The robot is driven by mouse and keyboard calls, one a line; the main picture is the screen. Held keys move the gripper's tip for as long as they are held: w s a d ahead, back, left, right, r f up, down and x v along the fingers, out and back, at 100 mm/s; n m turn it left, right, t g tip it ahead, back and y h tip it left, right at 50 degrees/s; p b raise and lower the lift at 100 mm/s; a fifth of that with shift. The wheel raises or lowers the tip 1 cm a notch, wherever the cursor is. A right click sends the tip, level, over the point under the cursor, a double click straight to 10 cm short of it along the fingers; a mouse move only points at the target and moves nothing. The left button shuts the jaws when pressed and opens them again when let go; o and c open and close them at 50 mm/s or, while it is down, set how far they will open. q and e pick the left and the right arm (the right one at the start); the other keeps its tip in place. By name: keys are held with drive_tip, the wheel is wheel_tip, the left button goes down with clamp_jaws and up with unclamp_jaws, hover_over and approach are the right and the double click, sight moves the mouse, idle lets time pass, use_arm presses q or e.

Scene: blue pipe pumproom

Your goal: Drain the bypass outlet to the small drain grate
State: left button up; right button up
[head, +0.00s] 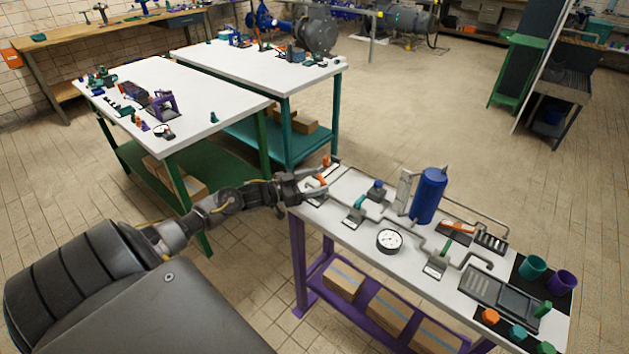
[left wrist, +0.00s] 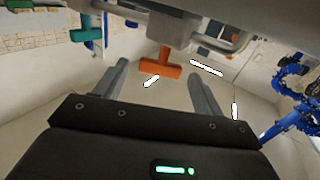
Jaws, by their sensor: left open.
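My left gripper (head: 322,177) is at the far left end of the white pipe bench, open, with its fingers around or close to an orange handle (head: 326,161). In the left wrist view the orange T-shaped handle (left wrist: 160,66) appears between the open fingertips (left wrist: 158,74), with gaps on both sides; I cannot tell the depth. Grey pipes link a blue tank (head: 428,196), a gauge (head: 389,240) and green-handled valves (head: 358,203). A small dark slotted grate (head: 491,243) and a larger grey slotted tray (head: 485,291) are toward the right. I cannot tell which is the drain. My right gripper is out of view.
Green and purple cups (head: 532,267) and several coloured knobs (head: 517,332) stand at the bench's right end. Boxes (head: 389,312) sit on its purple lower shelf. Two other white-topped tables (head: 215,95) stand behind at left. The floor beyond the bench is clear.

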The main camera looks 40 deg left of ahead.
use_arm(q)
drive_tip(key=shift+w+d, duration=0.1)
drive_tip(key=shift+w, duration=0.1)
drive_tip(key=c, duration=1)
drive_tip(key=shift+r+p, duration=0.15)
drive_tip(key=shift+p, duration=0.35)
drive_tip(key=n+y+p, duration=0.1)
drive_tip(key=y+p, duration=0.1)
drive_tip(key=n+t+y+p, duration=0.1)
drive_tip(key=p, duration=0.1)
drive_tip(key=shift+s+d+r+n+y, duration=0.15)
drive_tip(key=shift+d+n+y, duration=0.15)
drive_tip(key=shift+d+y, duration=0.1)
drive_tip(key=n+t+y+p, duration=0.1)
drive_tip(key=y+p, duration=0.1)
drive_tip(key=shift+d+n+y, duration=0.1)
drive_tip(key=shift+n+y, duration=0.3)
drive_tip(key=shift+f+n+y+p, duration=0.25)
drive_tip(key=shift+n+y+p, duration=0.45)
drive_tip(key=shift+y, duration=0.4)
drive_tip(key=shift+o, duration=0.2)
